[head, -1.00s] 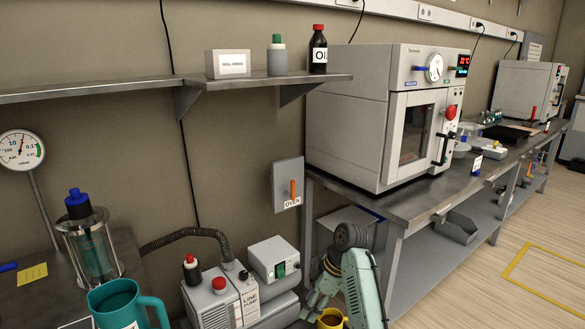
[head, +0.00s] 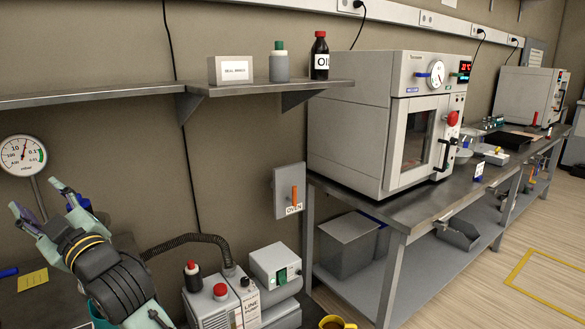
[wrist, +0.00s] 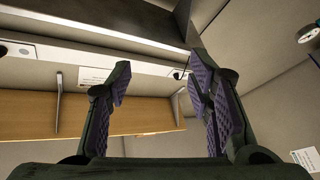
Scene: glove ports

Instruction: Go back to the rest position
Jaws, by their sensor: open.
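My gripper (head: 42,209) is at the lower left in the head view, raised in front of the bench there, with its fingers pointing up and spread apart. In the wrist view its two purple-padded fingers (wrist: 160,92) stand apart with nothing between them. My arm covers most of the glass jar and the teal mug that stand at the lower left.
The pressure gauge (head: 22,154) stands just behind my gripper. The wall shelf (head: 250,88) with a white box, a grey bottle and an oil bottle (head: 319,56) runs above. The pump (head: 222,301) is to the right, and the oven (head: 385,120) stands on the steel table.

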